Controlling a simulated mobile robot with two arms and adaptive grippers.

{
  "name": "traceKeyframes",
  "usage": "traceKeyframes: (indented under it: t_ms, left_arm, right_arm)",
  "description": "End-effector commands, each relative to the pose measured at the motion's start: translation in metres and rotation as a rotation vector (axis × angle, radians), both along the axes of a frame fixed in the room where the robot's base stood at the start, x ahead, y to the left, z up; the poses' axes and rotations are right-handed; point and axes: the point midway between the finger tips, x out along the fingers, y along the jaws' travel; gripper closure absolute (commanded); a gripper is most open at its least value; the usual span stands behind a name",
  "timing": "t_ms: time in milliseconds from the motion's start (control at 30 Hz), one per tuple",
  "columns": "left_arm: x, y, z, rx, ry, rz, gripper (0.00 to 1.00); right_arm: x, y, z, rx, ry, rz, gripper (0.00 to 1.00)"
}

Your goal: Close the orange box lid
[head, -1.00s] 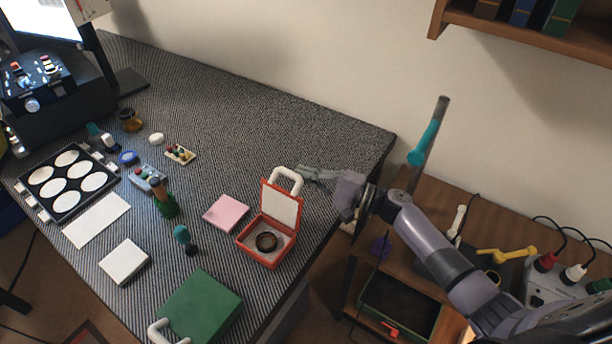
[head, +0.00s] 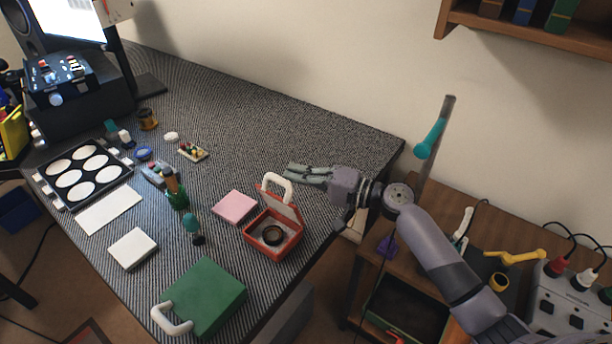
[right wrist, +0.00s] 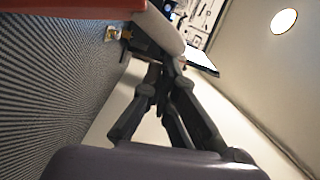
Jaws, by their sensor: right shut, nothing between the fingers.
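The orange box (head: 264,249) stands near the table's right edge in the head view, with a dark ring (head: 272,235) inside. Its lid (head: 287,209) is partly open, leaning over the box, pale inner face foreshortened. A white handle (head: 276,180) is on the lid's free edge. My right gripper (head: 290,172) is shut and empty just behind the lid, close to the handle; I cannot tell whether it touches. In the right wrist view the fingers (right wrist: 168,66) are close to the white handle (right wrist: 160,25), with the red-orange lid (right wrist: 60,4) at the top left. My left gripper is not in view.
A pink pad (head: 235,207) lies just left of the box. A green case (head: 205,297) is at the front, and a teal-handled tool (head: 192,226) stands left of the box. The table (head: 250,125) behind the gripper is clear.

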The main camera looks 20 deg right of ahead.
Motion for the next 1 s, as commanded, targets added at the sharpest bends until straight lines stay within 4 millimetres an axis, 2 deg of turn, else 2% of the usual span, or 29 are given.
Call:
traceKeyframes:
  t_ms: [233,567,1000]
  left_arm:
    - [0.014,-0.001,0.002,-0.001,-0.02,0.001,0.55]
    - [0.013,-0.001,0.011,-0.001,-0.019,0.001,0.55]
    - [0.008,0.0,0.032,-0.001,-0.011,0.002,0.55]
  right_arm:
    - [-0.021,0.026,0.002,-0.187,-0.145,0.005,1.0]
    - [-0.046,0.058,-0.005,-0.433,-0.337,0.003,1.0]
    - [-0.073,0.093,-0.034,-0.752,-0.584,0.002,1.0]
